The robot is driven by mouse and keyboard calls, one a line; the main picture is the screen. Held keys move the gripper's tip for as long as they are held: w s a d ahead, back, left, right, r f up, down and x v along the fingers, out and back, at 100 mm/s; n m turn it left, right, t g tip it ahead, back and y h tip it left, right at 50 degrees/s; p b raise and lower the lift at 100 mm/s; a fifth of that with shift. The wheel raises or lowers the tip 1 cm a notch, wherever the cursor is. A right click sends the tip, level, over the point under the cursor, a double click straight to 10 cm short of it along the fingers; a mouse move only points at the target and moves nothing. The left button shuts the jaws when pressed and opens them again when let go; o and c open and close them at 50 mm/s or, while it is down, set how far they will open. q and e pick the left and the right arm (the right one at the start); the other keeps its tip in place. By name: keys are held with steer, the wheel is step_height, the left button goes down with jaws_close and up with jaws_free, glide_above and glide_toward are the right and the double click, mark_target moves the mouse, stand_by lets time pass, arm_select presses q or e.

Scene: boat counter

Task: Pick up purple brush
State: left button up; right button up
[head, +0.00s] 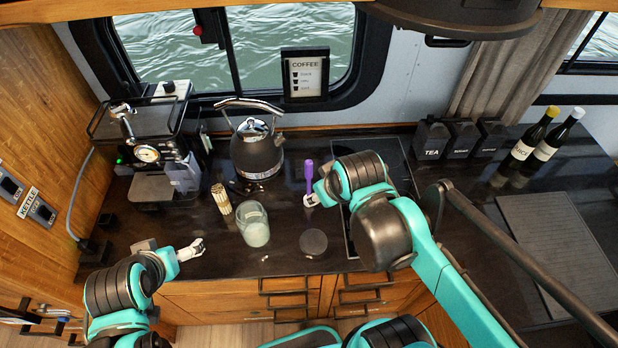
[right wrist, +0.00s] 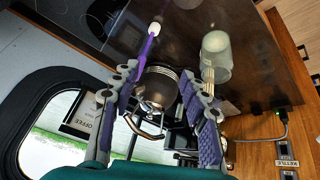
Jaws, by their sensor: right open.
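The purple brush (head: 308,175) shows at the middle of the counter in the head view, right of the kettle. In the right wrist view the brush (right wrist: 144,53) has a thin purple shaft and a white end, and lies close to the left finger. My right gripper (head: 318,195) is beside the brush; in the wrist view the right gripper (right wrist: 160,75) is open, with its fingers apart. Whether a finger touches the brush I cannot tell. My left gripper (head: 191,250) is above the counter's front left; its finger gap is not clear.
A kettle (head: 257,150) and a coffee machine (head: 150,150) stand at the back left. A glass jar (head: 254,226), a bundle of sticks (head: 221,199) and a dark round lid (head: 313,242) are near the front. Bottles (head: 525,142) and canisters (head: 432,142) stand at right.

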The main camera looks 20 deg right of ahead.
steer(key=w+n+g, duration=0.3)
steer(key=w+n, duration=0.3)
steer(key=w, duration=0.3)
steer(key=n+g, duration=0.3)
steer(key=n, duration=0.3)
glide_above(308, 172)
steer(key=f, duration=0.6)
steer(key=shift+w+d+f, duration=0.2)
steer(key=shift+w+d, duration=0.1)
steer(key=shift+w, duration=0.05)
steer(key=shift+w+f+n, duration=0.2)
steer(key=shift+f+n, duration=0.3)
step_height(308, 172, down, 8)
steer(key=shift+r, duration=0.25)
jaws_close()
